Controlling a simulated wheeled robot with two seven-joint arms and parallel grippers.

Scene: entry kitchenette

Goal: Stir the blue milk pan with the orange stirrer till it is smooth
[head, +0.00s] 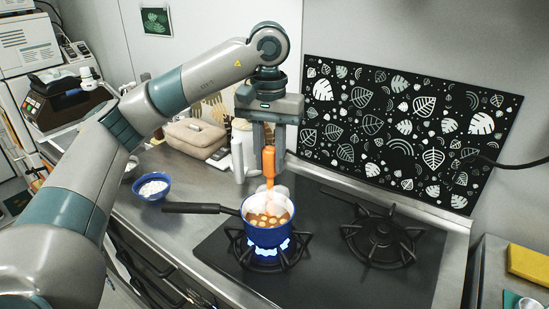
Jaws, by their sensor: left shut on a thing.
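The blue milk pan (265,235) stands on the left burner over a blue flame, its dark handle pointing left. It holds a brownish liquid with several pale lumps on top. My left gripper (265,170) is above the pan, pointing down, and is shut on the orange stirrer (269,162). The stirrer is upright, and its lower end reaches down to the pan's contents, where steam blurs it. I cannot tell how deep its tip is. My right gripper is not in view.
A blue bowl of white stuff (152,187) stands left of the cooktop (330,270). The right burner (380,238) is empty. A leaf-patterned panel (405,125) backs the cooktop. A yellow sponge (529,264) lies far right.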

